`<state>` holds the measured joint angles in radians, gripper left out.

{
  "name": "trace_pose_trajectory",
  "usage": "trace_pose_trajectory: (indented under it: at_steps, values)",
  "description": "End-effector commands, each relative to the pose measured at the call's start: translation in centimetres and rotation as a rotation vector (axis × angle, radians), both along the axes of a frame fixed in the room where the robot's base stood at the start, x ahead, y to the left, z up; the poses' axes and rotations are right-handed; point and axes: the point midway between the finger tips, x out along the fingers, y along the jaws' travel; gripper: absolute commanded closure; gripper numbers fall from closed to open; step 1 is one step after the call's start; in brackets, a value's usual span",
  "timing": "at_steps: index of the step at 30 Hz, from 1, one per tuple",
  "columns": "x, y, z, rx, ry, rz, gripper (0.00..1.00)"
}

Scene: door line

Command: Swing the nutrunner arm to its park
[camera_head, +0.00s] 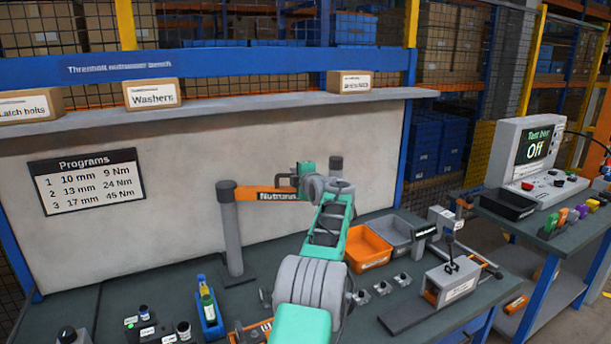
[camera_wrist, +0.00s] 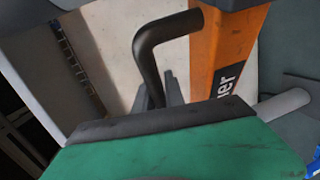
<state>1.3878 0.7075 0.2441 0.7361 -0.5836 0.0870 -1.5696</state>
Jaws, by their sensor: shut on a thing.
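The nutrunner arm (camera_head: 262,194) is an orange beam lettered "Nutrunn…", reaching right from a grey post (camera_head: 231,240) on the bench. The beam also shows in the wrist view (camera_wrist: 228,50). A dark bent handle (camera_wrist: 155,50) hangs beside the beam there. My gripper (camera_wrist: 162,96) is shut on this handle, its fingers partly hidden behind my green wrist. In the head view my arm covers the gripper and the beam's right end. A dark grey cylinder (camera_head: 336,166) stands up just behind my wrist. I cannot make out a marked park.
An orange bin (camera_head: 368,247) and a grey bin (camera_head: 398,234) stand right of my arm. A blue tray with bottles (camera_head: 209,315) sits front left. A grey fixture (camera_head: 450,282) is front right. A Programs sign (camera_head: 87,181) hangs on the back panel. The test box (camera_head: 525,160) reads Off.

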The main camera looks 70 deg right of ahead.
Motion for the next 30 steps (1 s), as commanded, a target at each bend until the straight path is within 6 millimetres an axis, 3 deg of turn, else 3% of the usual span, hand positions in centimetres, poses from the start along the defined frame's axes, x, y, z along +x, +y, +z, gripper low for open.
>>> trace_pose_trajectory:
  at_steps: [12,13,20,30]
  values:
    - [0.39,0.05,-0.1,0.002,0.0,0.01,1.0]
    - [0.4,0.06,-0.1,0.002,0.0,0.01,0.84]
    - [0.36,0.05,-0.06,0.001,0.0,0.009,0.65]
    - [0.0,0.32,0.01,-0.001,0.0,0.008,0.64]
